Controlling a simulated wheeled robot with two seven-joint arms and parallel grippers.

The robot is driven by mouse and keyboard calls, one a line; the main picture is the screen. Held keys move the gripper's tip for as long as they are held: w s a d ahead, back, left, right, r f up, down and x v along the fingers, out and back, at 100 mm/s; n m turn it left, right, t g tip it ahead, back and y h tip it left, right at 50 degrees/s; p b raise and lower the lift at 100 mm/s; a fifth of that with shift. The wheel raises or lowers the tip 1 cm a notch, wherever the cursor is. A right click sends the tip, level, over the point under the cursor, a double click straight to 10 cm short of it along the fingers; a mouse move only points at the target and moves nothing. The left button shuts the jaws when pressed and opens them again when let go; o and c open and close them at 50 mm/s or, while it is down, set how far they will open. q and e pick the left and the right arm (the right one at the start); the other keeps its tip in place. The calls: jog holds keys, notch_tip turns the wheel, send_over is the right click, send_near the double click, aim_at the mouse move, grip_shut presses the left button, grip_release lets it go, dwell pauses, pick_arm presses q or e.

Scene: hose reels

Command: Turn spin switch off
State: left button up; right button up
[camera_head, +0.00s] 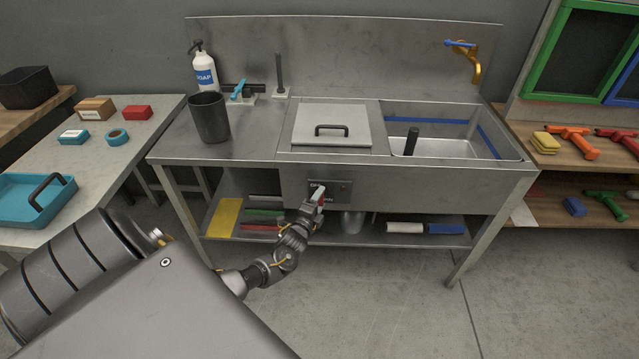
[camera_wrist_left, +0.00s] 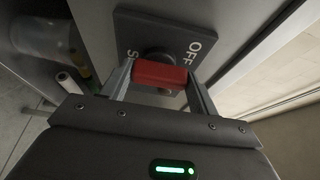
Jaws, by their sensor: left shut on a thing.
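The spin switch is a red handle (camera_wrist_left: 160,75) on a dark plate (camera_wrist_left: 165,30) in the left wrist view. The plate carries the word OFF and part of another word starting with S. In the head view the dark switch plate (camera_head: 341,188) is on the front panel of the steel sink unit, under the lidded basin. My left gripper (camera_head: 319,194) reaches up to it. In the left wrist view my left gripper's fingers (camera_wrist_left: 160,82) are on both sides of the red handle, shut on it. The handle's exact angle against the labels is partly hidden. My right gripper is not in view.
The steel sink unit (camera_head: 255,150) has a closed lid (camera_head: 332,112) and an open basin (camera_head: 445,147) at right. A dark cup (camera_head: 209,117) and a soap bottle (camera_head: 203,70) stand on its left. Its lower shelf holds several items. Side tables flank it.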

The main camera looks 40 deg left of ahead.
pick_arm(q)
jog(key=shift+d, duration=0.15)
jog(key=o, duration=1)
jog(key=v, duration=1)
jog(key=shift+s, duration=0.35)
